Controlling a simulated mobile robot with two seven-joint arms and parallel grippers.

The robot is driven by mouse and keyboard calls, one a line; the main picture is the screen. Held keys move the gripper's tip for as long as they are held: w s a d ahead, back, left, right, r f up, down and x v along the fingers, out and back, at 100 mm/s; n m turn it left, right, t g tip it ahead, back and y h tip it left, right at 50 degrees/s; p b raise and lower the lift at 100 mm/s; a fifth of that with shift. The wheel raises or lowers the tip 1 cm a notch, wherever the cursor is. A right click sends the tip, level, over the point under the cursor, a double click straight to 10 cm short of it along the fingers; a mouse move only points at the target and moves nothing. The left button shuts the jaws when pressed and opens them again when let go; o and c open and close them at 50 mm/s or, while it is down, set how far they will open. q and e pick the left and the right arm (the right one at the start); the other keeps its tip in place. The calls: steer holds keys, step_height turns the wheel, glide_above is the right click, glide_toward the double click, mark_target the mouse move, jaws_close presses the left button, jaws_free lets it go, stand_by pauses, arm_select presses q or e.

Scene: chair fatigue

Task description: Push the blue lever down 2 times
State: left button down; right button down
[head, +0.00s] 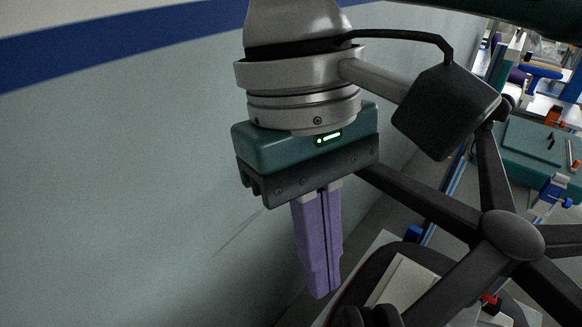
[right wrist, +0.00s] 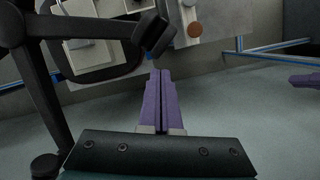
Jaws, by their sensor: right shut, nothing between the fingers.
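I cannot make out the blue lever for sure. A small blue piece (head: 413,233) shows behind the black chair base (head: 513,235) in the head view, but I cannot tell what it is. My right gripper (head: 320,294) points down beside the chair base, to its left, with its purple fingers together and nothing between them. The fingers also show in the right wrist view (right wrist: 160,75). A purple piece (right wrist: 305,82) at the right edge of that view may be my left gripper; its state is unclear.
The black chair legs spread close on the right in the head view. A pale wall (head: 120,160) with a dark blue stripe fills the left. Workbenches with blue and orange parts (head: 552,187) stand farther back right. In the right wrist view a brown disc (right wrist: 194,30) lies beyond the fingertips.

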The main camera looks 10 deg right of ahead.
steer(key=shift+s+d, duration=0.25)
steer(key=shift+s, duration=0.35)
steer(key=s+d+r+p, duration=0.1)
steer(key=s+p, duration=0.1)
steer(key=p, duration=0.3)
steer(key=shift+d+r+p, duration=0.35)
steer(key=shift+d+r, duration=0.05)
steer(key=shift+t+y, duration=0.4)
steer(key=s+d+p, duration=0.1)
steer(key=p, duration=0.1)
steer(key=s+d+p, duration=0.1)
steer(key=s, duration=0.1)
steer(key=s+d+p, duration=0.1)
steer(key=p, duration=0.1)
steer(key=shift+s+d+r+p, duration=0.15)
steer(key=shift+s+r+p, duration=0.15)
steer(key=shift+r, duration=0.1)
steer(key=shift+s+d+f, duration=0.25)
steer(key=shift+s, duration=0.15)
steer(key=shift+w, duration=0.1)
